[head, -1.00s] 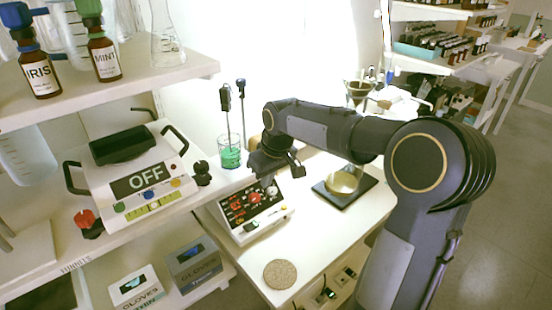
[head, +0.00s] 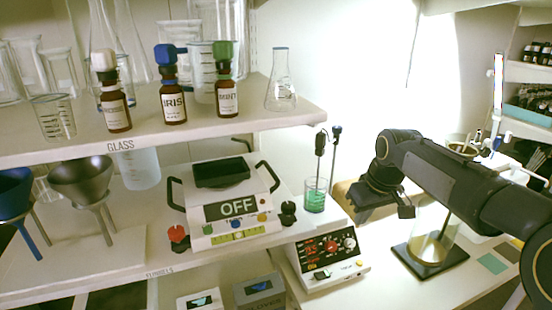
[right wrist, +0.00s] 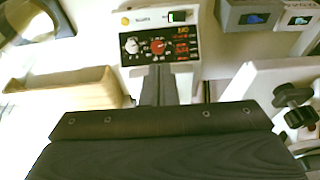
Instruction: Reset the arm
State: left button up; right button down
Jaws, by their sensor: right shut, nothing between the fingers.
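My right gripper (head: 384,208) is in the head view, above the bench and to the right of the green-liquid beaker (head: 315,195). It is shut and empty. In the right wrist view its fingers (right wrist: 158,88) point toward the control box with red display and knobs (right wrist: 160,35). That control box (head: 328,258) also stands below and left of the gripper in the head view. The gripper appears apart from the box and the beaker. My left gripper is not in view.
Several dropper bottles, including IRIS (head: 172,100), stand on the upper glass shelf (head: 220,125). A device reading OFF (head: 228,205) sits on the shelf below. A black-based stand (head: 430,258) is under my right arm. Funnels (head: 82,182) stand at left.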

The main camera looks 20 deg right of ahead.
jog(key=s+a+f+m+y+p, duration=0.1)
jog(key=s+a, duration=0.3)
jog(key=s, duration=0.3)
jog(key=s+a+f+t+y+p, duration=0.1)
jog(key=s+a+f, duration=0.1)
jog(key=s+a, duration=0.3)
jog(key=s+a+f+m+t+y+p, duration=0.1)
jog(key=s+a, duration=0.4)
jog(key=s, duration=0.6)
jog(key=shift+s+a+f+m, duration=0.2)
jog(key=shift+f+m, duration=0.1)
jog(key=shift+f, duration=0.15)
